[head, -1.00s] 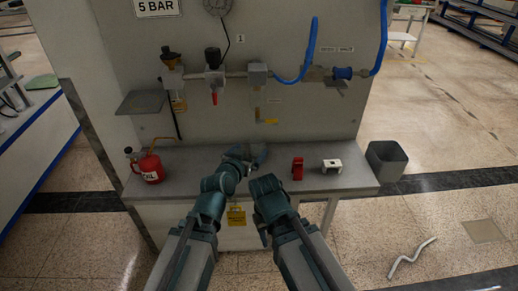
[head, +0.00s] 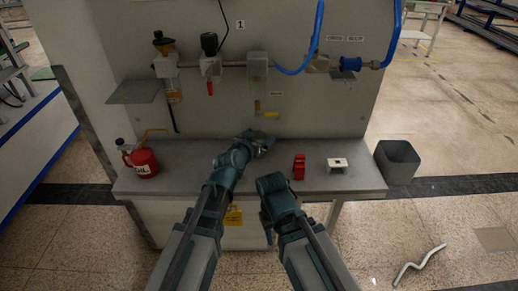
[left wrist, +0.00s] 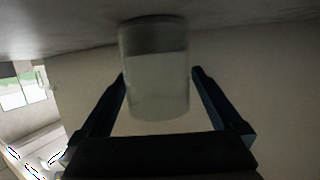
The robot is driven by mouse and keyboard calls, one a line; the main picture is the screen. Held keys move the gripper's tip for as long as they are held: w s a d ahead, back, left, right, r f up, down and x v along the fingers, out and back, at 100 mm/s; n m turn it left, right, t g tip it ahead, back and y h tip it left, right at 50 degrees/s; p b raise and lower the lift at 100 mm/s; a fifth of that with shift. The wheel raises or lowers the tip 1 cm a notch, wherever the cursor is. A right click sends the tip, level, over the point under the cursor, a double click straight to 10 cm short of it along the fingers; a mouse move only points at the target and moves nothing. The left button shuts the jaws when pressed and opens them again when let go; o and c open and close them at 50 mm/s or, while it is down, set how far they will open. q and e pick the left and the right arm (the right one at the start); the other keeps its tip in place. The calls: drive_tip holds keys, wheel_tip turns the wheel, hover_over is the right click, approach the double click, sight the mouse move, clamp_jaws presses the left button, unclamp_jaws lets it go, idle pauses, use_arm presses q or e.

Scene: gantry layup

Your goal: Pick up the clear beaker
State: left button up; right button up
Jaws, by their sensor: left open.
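The clear beaker (left wrist: 155,75) shows in the left wrist view as a pale see-through cylinder, and the picture there looks upside down. It stands on the grey bench top between the two dark fingers of my left gripper (left wrist: 158,78). The fingers are open, one on each side, with a visible gap to the right finger. In the head view my left gripper (head: 262,140) is low over the back of the bench, and I cannot make out the beaker there.
The grey bench (head: 330,187) carries a red oil can (head: 145,161) at left, a red object (head: 299,167) and a white block (head: 337,164) at right. A panel with pipes and valves rises behind. A grey bin (head: 397,162) stands right of the bench.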

use_arm(q)
drive_tip(key=shift+w+d+f, duration=0.1)
drive_tip(key=shift+w+d, duration=0.2)
drive_tip(key=shift+w, duration=0.15)
drive_tip(key=shift+a, duration=0.1)
use_arm(e)
drive_tip(key=shift+d+f, duration=0.1)
drive_tip(key=shift+d, duration=0.1)
use_arm(q)
drive_tip(key=shift+s, duration=0.1)
drive_tip(key=shift+c, duration=0.7)
drive_tip(key=c, duration=1.4)
drive_tip(key=shift+o, duration=0.2)
drive_tip(key=shift+r, duration=0.2)
